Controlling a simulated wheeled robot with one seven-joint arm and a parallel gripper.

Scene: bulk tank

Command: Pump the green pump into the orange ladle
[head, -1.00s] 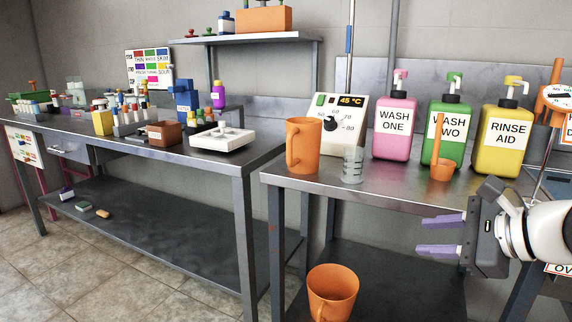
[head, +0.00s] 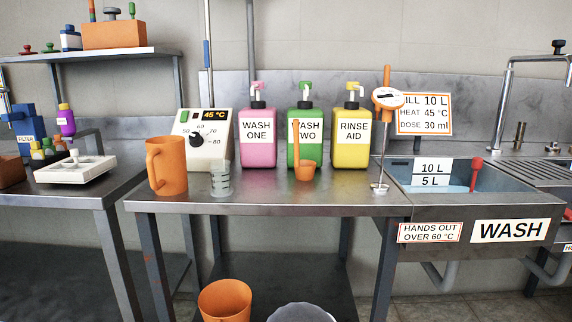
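The green pump bottle (head: 307,128), labelled WASH TWO, stands upright on the steel table between the pink and yellow bottles. Its green pump head (head: 305,88) is on top, with a pale spout. The orange ladle (head: 305,169) is in front of the green bottle, its bowl low near the table and its handle upright across the label. I cannot tell whether the ladle touches the bottle. My gripper is not in the current head view.
A pink bottle (head: 258,137) and yellow bottle (head: 352,137) flank the green one. An orange jug (head: 167,166), clear beaker (head: 221,180) and heater box (head: 201,136) stand left. The front tabletop is clear.

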